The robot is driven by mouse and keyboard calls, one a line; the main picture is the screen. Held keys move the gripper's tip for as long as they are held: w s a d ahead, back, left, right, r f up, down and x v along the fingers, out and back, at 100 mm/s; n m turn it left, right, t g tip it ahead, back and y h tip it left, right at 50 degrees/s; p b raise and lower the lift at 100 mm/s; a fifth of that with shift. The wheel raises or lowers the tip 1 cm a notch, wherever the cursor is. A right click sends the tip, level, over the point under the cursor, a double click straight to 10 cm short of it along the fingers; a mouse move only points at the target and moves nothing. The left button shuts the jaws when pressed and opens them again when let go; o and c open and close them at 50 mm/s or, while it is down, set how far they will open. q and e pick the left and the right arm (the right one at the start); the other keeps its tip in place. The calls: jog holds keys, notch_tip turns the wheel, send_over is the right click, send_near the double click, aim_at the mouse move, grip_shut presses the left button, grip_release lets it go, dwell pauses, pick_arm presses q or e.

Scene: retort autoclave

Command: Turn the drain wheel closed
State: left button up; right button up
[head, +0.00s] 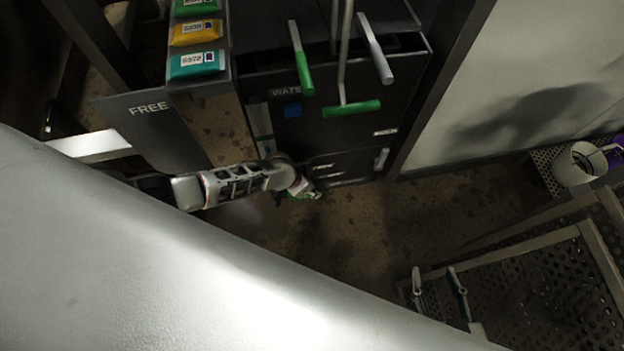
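I cannot make out a drain wheel in the head view. A large smooth silver curved surface (190,290) fills the lower left and hides much of what lies below it. My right gripper (434,273) shows at the lower right, just past the edge of this surface. Its two fingers stand apart with nothing seen between them, and its arm is mostly hidden. My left gripper (306,190) is small, at the end of the arm coming in from the left, in front of the dark cabinet. Its fingers are too small to tell.
A dark cabinet (350,130) with green-gripped levers (351,109) stands at the top. A rack of coloured packs (196,64) and a FREE panel (148,124) are left of it. A perforated cart (540,290) lies lower right, a white bucket (578,165) above it. Bare floor (390,215) lies between.

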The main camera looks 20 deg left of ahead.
pick_arm(q)
jog(key=shift+w, duration=0.1)
grip_shut()
